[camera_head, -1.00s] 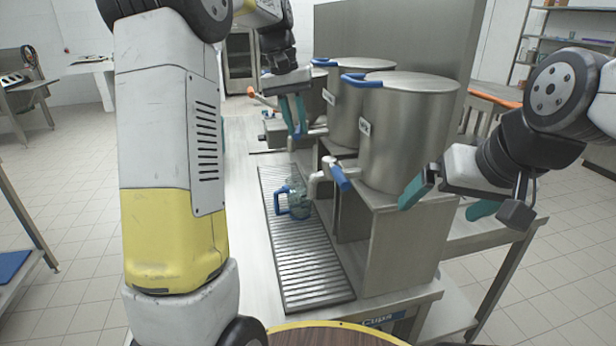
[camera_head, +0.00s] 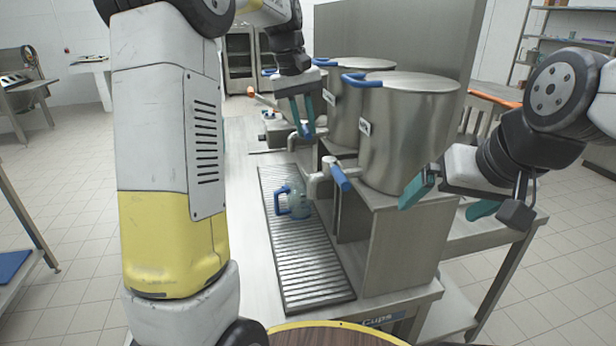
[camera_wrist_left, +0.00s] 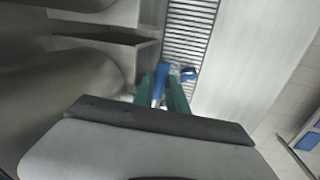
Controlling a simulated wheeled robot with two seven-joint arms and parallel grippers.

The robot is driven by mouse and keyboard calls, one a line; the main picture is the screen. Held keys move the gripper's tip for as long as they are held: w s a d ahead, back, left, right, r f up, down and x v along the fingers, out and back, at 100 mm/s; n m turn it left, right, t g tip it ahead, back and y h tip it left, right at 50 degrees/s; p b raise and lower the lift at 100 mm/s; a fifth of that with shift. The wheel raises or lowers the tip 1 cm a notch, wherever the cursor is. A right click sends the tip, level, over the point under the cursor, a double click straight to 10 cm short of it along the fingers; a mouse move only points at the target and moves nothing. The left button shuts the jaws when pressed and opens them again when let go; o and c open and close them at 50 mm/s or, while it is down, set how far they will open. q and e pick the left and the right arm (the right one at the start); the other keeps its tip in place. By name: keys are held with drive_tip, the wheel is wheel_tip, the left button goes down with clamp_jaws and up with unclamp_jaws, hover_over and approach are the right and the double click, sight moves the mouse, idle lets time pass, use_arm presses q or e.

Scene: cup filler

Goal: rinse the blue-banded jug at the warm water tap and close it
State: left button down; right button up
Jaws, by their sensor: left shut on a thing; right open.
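The clear jug with a blue handle (camera_head: 297,203) stands upright on the slatted drip tray (camera_head: 318,278), by the spout of the nearest tap (camera_head: 316,182). That tap has a blue lever (camera_head: 340,176). My left gripper (camera_head: 304,130) is at the tap of the urn behind, shut on a blue lever, which shows between its teal fingers in the left wrist view (camera_wrist_left: 160,82). The head view mostly hides this lever. The jug's blue part also shows there (camera_wrist_left: 188,73). I cannot tell whether water runs. My right gripper (camera_head: 440,205) is open and empty, right of the nearest urn.
Large steel urns with blue handles, the nearest one (camera_head: 412,130) and one behind it (camera_head: 350,85), stand on a steel stand (camera_head: 405,245) right of the tray. The counter left of the tray is bare. A round wooden surface (camera_head: 320,337) lies in front.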

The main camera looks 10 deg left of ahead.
use_arm(q)
drive_tip(key=shift+w+d+n, duration=0.1)
drive_tip(key=shift+d+n, duration=0.35)
drive_tip(key=shift+n, duration=0.25)
drive_tip(key=shift+d+n+t, duration=0.2)
drive_tip(key=shift+n+t, duration=0.1)
drive_tip(key=c, duration=1.2)
unclamp_jaws()
drive_tip(key=shift+w+d, duration=0.1)
drive_tip(key=shift+r, duration=0.1)
drive_tip(key=v, duration=0.7)
drive_tip(key=shift+r, duration=0.3)
